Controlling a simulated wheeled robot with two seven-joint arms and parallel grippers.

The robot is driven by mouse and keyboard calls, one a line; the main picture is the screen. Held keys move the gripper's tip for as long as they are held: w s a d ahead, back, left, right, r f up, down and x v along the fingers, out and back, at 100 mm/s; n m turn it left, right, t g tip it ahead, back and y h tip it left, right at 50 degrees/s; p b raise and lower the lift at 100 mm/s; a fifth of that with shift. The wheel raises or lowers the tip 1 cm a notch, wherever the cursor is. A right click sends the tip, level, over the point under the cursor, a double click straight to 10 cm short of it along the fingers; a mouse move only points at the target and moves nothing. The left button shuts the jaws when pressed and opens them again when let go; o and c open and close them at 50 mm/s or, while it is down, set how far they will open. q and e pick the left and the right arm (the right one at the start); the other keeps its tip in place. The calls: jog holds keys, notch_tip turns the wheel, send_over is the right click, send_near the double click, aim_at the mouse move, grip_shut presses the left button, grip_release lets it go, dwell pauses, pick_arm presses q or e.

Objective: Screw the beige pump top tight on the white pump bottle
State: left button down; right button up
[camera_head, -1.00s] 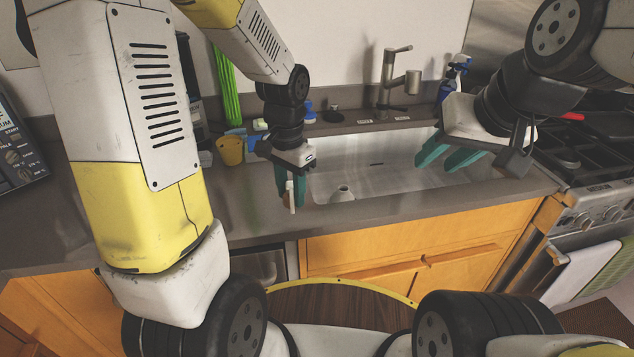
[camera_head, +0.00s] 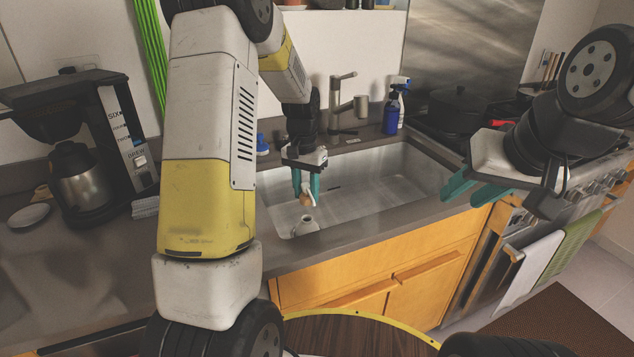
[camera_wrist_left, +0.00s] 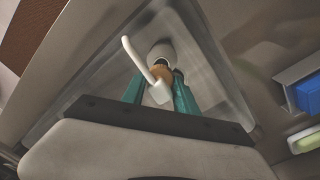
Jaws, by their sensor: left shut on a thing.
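My left gripper (camera_head: 307,192) has its teal fingers shut on the pump top (camera_head: 308,190), which has a beige collar and a white spout. The white pump bottle (camera_head: 306,226) is at the front left part of the sink, its lower part hard to make out. In the head view the pump top is just above the bottle's neck. In the left wrist view the pump top (camera_wrist_left: 161,73) lines up close to the bottle (camera_wrist_left: 162,52); I cannot tell whether they touch. My right gripper (camera_head: 461,200) is open and empty, over the sink's right end.
The metal sink (camera_head: 385,190) lies in a grey counter, with a faucet (camera_head: 338,105) and spray bottles (camera_head: 393,110) behind. A coffee maker (camera_head: 85,150) stands at left, and a stove with a black pot (camera_head: 465,108) at right. A blue item (camera_wrist_left: 308,93) shows in the wrist view.

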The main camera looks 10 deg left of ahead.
pick_arm(q)
jog(key=shift+f, duration=2.9)
jog(key=shift+f, duration=0.15)
jog(key=m, duration=0.4)
jog(key=shift+f, duration=0.1)
jog(key=shift+m, duration=1.1)
